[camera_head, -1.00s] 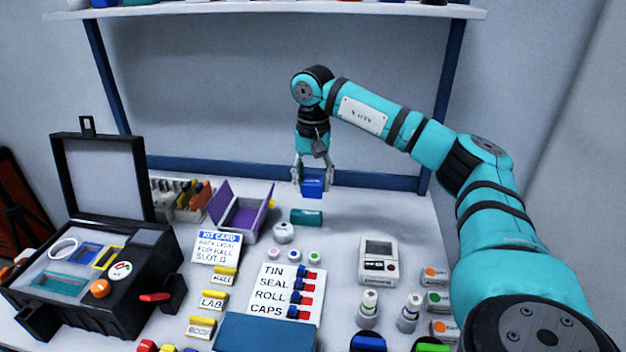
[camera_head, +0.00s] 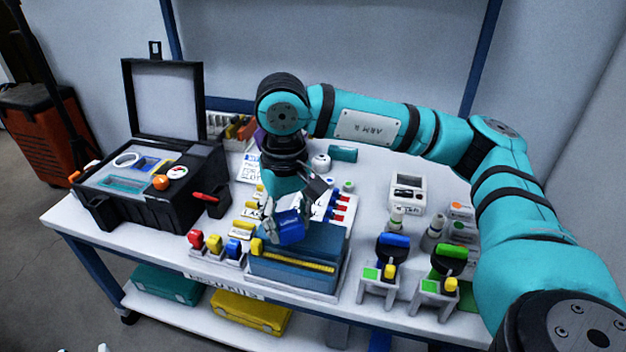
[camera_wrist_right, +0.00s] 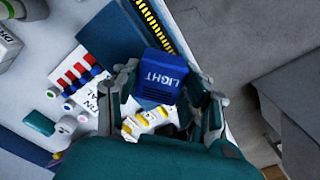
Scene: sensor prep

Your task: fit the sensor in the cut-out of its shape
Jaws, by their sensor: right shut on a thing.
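My right gripper (camera_head: 286,219) is shut on a blue box-shaped sensor (camera_head: 292,230), held above the front middle of the table near a blue-grey case. In the right wrist view the sensor (camera_wrist_right: 160,77) shows the word LIGHT, between the two fingers. The open black case (camera_head: 160,216) at the left holds a panel with outlined cut-outs: a white round one (camera_head: 126,160), a blue one (camera_head: 146,164), a yellow one and a larger teal one (camera_head: 122,184). The sensor is apart from the case, to its right.
The blue-grey case (camera_head: 300,272) with a yellow-black strip lies below the gripper. Red, yellow and blue knobbed pieces stand at the front edge. Stands with green and yellow parts are at right, a white device (camera_head: 406,193) behind. The case lid (camera_head: 164,100) stands upright.

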